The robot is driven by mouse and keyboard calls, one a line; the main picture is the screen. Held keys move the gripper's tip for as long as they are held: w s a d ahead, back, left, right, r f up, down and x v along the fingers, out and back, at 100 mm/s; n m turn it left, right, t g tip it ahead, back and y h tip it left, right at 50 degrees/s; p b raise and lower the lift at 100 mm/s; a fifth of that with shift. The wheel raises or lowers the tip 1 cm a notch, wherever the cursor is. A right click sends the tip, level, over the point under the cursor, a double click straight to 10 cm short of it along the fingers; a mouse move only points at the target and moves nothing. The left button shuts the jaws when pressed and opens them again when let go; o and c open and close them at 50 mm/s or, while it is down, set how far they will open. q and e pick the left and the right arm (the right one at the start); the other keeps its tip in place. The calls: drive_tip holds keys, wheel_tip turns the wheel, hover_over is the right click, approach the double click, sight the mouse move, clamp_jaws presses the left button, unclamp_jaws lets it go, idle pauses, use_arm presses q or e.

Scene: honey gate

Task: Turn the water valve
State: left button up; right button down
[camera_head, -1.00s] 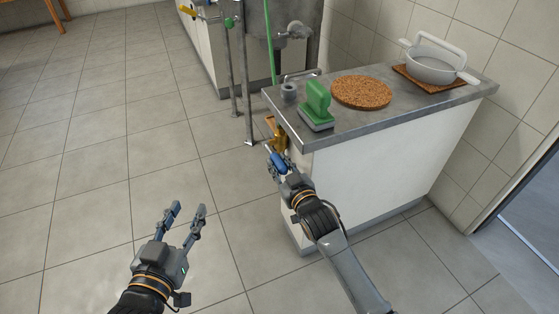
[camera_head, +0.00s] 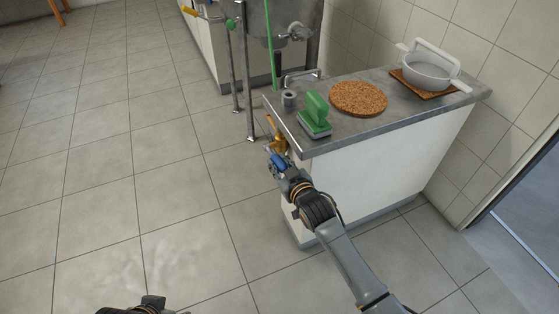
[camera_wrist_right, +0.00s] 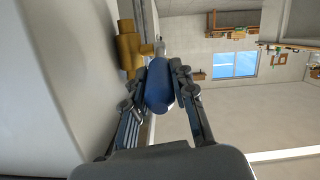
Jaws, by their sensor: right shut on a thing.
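The water valve has a brass body (camera_head: 279,142) on the left end of the counter and a blue handle (camera_head: 280,162). In the right wrist view the brass body (camera_wrist_right: 128,48) sits against the white side, and the rounded blue handle (camera_wrist_right: 160,88) shows clearly between my fingers. My right gripper (camera_wrist_right: 163,82) is shut on the blue handle, one finger on each side. In the head view my right gripper (camera_head: 278,166) partly covers the handle. Only a small dark part of my left gripper (camera_head: 148,303) shows at the bottom edge; its fingers are hidden.
A steel tank on legs (camera_head: 285,30) stands behind. The tiled floor at left is clear.

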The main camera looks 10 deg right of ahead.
drive_tip(key=shift+r, duration=0.1)
drive_tip(key=c, duration=1.1)
unclamp_jaws()
drive_tip(key=v, duration=1.2)
